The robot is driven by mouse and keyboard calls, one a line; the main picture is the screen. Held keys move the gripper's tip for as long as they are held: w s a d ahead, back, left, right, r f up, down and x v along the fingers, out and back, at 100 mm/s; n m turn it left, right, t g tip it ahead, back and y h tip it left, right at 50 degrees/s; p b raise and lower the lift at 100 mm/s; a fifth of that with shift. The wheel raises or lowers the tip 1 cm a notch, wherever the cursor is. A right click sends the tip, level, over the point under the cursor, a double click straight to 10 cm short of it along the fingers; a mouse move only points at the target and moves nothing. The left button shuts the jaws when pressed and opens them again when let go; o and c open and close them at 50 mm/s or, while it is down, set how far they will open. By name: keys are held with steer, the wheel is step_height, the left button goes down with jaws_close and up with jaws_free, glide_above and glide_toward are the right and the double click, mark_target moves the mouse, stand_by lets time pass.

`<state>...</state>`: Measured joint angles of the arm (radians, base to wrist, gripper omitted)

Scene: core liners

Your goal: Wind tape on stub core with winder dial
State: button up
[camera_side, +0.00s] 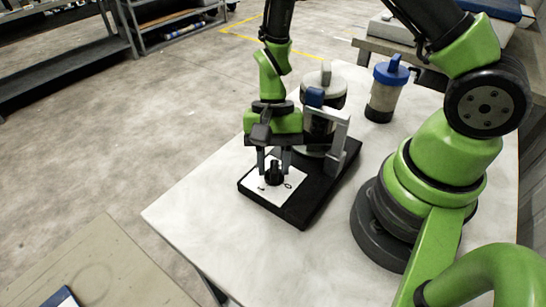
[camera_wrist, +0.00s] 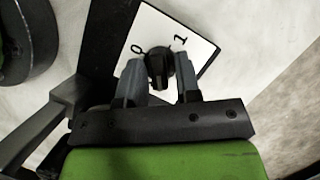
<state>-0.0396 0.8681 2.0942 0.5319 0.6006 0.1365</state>
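The winder is a black base (camera_side: 312,205) with a grey upright frame (camera_side: 340,140) at its back. A white plate (camera_side: 293,203) on its front carries a black dial knob (camera_side: 273,176) and the marks 0 and 1. In the wrist view the knob (camera_wrist: 158,68) lies between the fingertips, below the 0 and 1 marks. My gripper (camera_side: 273,163) points down over the dial. Its fingers (camera_wrist: 160,82) stand apart, one on each side of the knob, with no clear grip on it. A blue part (camera_side: 315,97) shows by the frame; core and tape cannot be made out.
A pale container with a grey handle (camera_side: 325,80) stands behind the winder. A clear container with a blue lid (camera_side: 387,90) stands right of it. The white table (camera_side: 215,205) is clear at the front left. Shelves and another table stand beyond.

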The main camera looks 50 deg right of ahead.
steer(key=v, duration=1)
steer(key=o, duration=0.3)
steer(key=shift+o, duration=0.7)
steer(key=shift+a+f+n, duration=0.1)
steer(key=shift+a+n, duration=0.2)
steer(key=shift+n, duration=0.4)
steer(key=a+f+n+g+h, duration=0.1)
steer(key=a+n+h, duration=0.45)
steer(key=n, duration=1.05)
steer(key=shift+h, duration=0.45)
steer(key=x, duration=1)
steer(key=shift+w+d, duration=0.25)
steer(key=shift+d, duration=0.05)
